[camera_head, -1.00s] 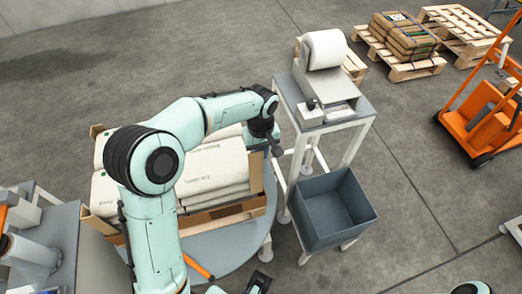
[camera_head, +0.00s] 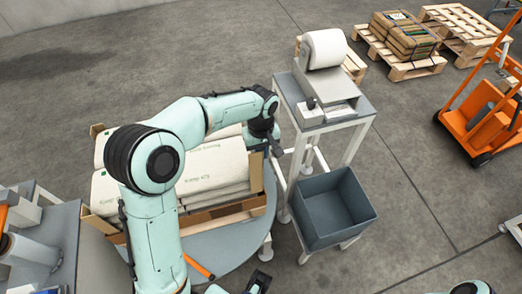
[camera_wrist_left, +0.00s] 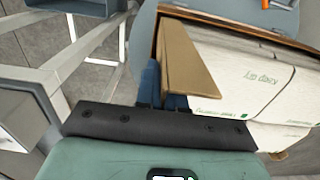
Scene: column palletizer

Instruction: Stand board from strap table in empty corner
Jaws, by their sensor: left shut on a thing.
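A tan corner board (camera_wrist_left: 182,62) stands at the corner of the bag stack nearest the crate stand. It also shows as a narrow tan strip in the head view (camera_head: 256,170). My left gripper (camera_head: 275,150) is shut on this board from the outer side. Its blue fingers show at the board's edge in the wrist view (camera_wrist_left: 158,92). The board's lower end is hard to see. The stack of white bags (camera_head: 217,165) sits on a round grey platform (camera_head: 235,245). Another tan board (camera_head: 95,131) stands at the stack's far left corner. A dark part at the bottom edge may be my right gripper (camera_head: 258,282).
A stand with a white roll (camera_head: 324,49) and a blue-grey bin (camera_head: 335,208) stands close right of the platform. A grey table (camera_head: 95,255) is at the lower left. An orange rod (camera_head: 199,267) lies on the platform. Pallets (camera_head: 412,70) and an orange lift truck (camera_head: 490,120) are farther right.

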